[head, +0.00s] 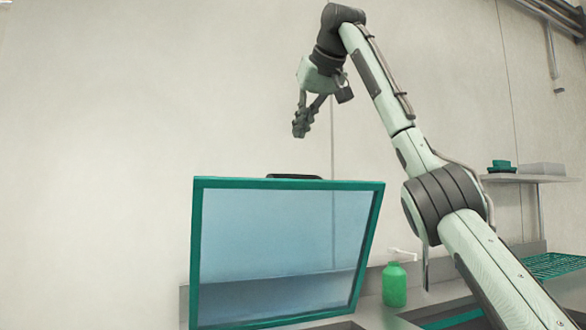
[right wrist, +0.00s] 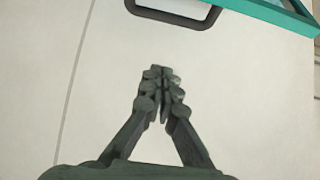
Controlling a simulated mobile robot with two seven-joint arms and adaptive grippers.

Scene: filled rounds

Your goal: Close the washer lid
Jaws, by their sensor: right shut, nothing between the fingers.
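The washer lid (head: 285,250) is a clear panel in a green frame, standing raised and slightly tilted in the head view. A dark handle (head: 294,177) shows at its top edge. In the right wrist view the handle (right wrist: 172,12) and a corner of the green lid frame (right wrist: 275,12) show at the top. My right gripper (head: 300,131) is shut and empty, above the lid's top edge and apart from it. In the right wrist view its fingertips (right wrist: 160,90) meet, with only the pale wall behind them. My left gripper is out of view.
A green pump bottle (head: 394,285) stands on the counter right of the lid. A wall shelf (head: 528,179) at the right holds green dishes (head: 502,167) and a grey box (head: 541,169). A green rack (head: 552,265) sits below it. The space left of the lid is clear.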

